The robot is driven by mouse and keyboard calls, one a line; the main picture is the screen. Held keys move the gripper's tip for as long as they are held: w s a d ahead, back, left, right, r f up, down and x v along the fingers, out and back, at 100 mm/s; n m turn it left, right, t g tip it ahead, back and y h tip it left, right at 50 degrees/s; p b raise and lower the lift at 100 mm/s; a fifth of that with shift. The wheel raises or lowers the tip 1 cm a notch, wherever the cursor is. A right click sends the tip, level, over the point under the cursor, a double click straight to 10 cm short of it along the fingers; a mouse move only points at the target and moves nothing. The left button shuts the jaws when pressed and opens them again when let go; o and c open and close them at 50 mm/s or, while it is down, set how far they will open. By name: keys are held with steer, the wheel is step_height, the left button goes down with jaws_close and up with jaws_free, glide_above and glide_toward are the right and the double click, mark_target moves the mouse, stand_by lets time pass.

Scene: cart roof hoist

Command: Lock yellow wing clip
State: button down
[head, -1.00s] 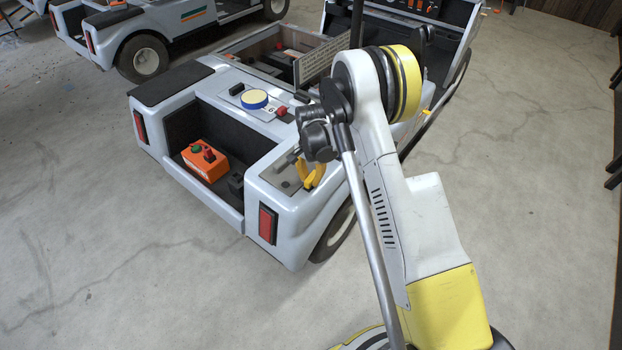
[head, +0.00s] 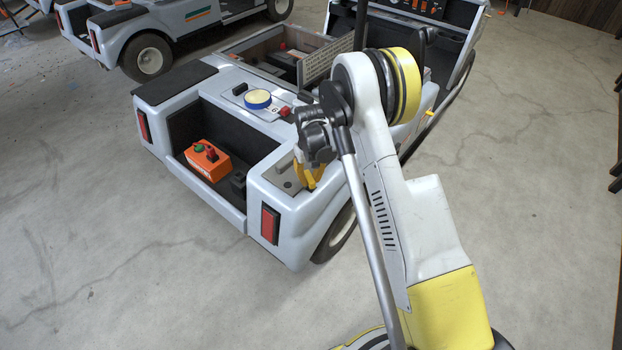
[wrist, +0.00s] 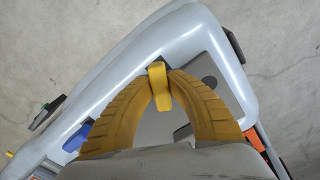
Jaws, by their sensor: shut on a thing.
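The yellow wing clip (wrist: 158,86) shows in the wrist view, upright above a grey plate on the cart's corner. My gripper (wrist: 160,75) has its two ribbed yellow fingers closed around the clip, one on each side near the tips. In the head view my gripper (head: 308,172) is at the cart's rear right corner, partly behind my own arm. The clip itself cannot be told apart from the fingers there. Whether the clip is locked cannot be told.
The light grey cart (head: 285,205) has an open rear bay with an orange control box (head: 207,160). A blue-and-yellow round button (head: 257,99) sits on its deck. Another cart (head: 150,35) stands at the upper left.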

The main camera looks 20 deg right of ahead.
mark_target(309, 178)
steer(key=n, duration=0.5)
steer(key=shift+s+a+n, duration=0.15)
steer(key=shift+a+n, duration=0.15)
stand_by(0.4)
steer(key=c, duration=1.3)
jaws_free()
step_height(309, 178, up, 12)
